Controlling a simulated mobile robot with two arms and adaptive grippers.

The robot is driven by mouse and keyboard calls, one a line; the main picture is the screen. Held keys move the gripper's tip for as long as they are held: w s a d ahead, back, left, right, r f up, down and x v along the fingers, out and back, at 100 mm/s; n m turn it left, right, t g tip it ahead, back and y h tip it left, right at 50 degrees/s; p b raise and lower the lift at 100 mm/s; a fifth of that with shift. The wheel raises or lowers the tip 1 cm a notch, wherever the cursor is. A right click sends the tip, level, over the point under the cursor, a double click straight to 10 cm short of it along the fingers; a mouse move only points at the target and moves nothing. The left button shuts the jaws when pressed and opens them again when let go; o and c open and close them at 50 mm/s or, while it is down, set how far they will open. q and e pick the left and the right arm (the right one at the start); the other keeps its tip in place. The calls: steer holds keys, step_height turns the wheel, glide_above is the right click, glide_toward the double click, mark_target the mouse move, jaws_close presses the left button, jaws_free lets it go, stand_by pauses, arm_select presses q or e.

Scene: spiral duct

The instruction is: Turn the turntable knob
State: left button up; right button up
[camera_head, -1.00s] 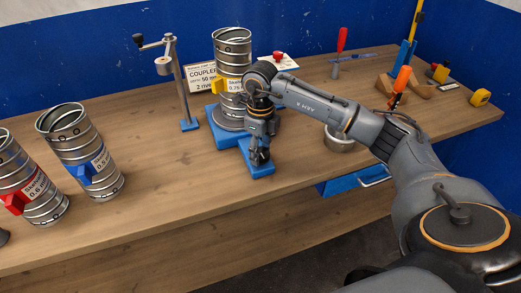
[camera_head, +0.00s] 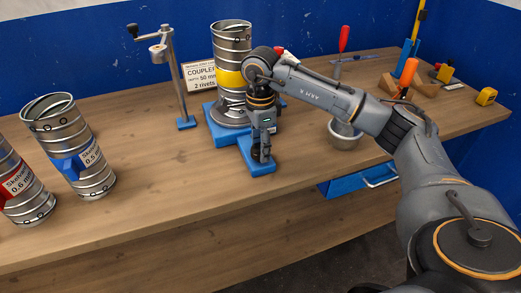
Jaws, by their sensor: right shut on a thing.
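The turntable is a blue base (camera_head: 222,134) with a round grey plate on top. A metal spiral duct with a yellow band (camera_head: 231,50) stands upright on it. A lower blue block (camera_head: 250,164) juts out at the front of the base. My right gripper (camera_head: 261,156) points straight down over this block and is shut on the dark turntable knob (camera_head: 255,154), which it mostly hides. My left gripper is not in view.
Two metal ducts, one with a blue band (camera_head: 68,165) and one with a red band (camera_head: 12,186), stand at the left. A crank stand (camera_head: 177,80) is left of the turntable. A metal bowl (camera_head: 344,134) is to the right. The front middle of the table is clear.

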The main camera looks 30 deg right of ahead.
steer(key=n+b, duration=0.1)
steer(key=n, duration=0.3)
steer(key=shift+b, duration=0.4)
steer(key=shift+n+b, duration=0.6)
steer(key=shift+n, duration=1.5)
steer(key=o, duration=1.1)
steer(key=shift+o, duration=0.2)
step_height(320, 180, up, 12)
